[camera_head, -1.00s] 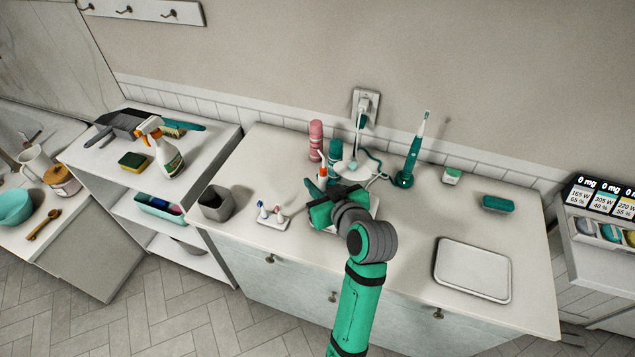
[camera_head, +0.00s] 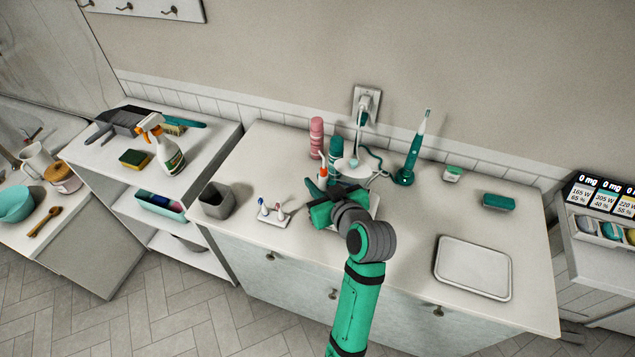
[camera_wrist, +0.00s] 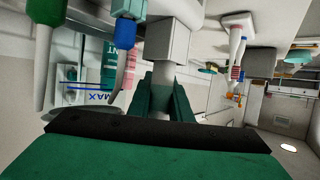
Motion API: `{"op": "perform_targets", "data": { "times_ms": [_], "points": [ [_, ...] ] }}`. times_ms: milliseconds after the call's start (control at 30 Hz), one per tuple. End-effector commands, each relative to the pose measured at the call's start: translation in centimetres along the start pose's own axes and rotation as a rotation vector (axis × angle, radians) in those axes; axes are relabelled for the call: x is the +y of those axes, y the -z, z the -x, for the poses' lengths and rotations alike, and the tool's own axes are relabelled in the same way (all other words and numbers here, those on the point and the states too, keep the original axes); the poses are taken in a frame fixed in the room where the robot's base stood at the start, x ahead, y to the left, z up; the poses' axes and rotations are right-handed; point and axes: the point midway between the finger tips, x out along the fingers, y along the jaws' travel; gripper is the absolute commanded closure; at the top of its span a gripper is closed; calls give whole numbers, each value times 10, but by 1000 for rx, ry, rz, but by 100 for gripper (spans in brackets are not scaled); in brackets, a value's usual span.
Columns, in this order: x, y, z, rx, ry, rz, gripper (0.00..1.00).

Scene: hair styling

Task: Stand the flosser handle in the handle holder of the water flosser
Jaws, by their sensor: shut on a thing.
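The water flosser (camera_head: 352,168), a white body with a cord to the wall socket, stands at the back of the counter, partly hidden behind my gripper (camera_head: 326,208). Its clear reservoir (camera_wrist: 95,97) with MAX marking shows in the wrist view, which is upside down. In that view my gripper (camera_wrist: 168,102) is shut on the white flosser handle (camera_wrist: 168,76), between two green fingers. A pale boxy part (camera_wrist: 168,42) adjoins the handle; I cannot tell whether it is the holder or whether the handle is seated. Green (camera_wrist: 42,40) and blue-based (camera_wrist: 124,35) nozzles stand beside it.
A small stand with brush heads (camera_head: 272,212) and a grey cup (camera_head: 215,201) are left of my gripper. Pink (camera_head: 316,138) and teal (camera_head: 336,150) bottles stand behind; an electric toothbrush (camera_head: 413,150) is at right. A white tray (camera_head: 472,268) lies right front.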

Motion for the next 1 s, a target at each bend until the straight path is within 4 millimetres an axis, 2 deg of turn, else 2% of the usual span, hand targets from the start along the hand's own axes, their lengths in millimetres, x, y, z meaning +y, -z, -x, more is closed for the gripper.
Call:
{"op": "perform_targets", "data": {
  "times_ms": [1000],
  "points": [
    [0,-9,-4,-1,0,-1,94]
  ]
}}
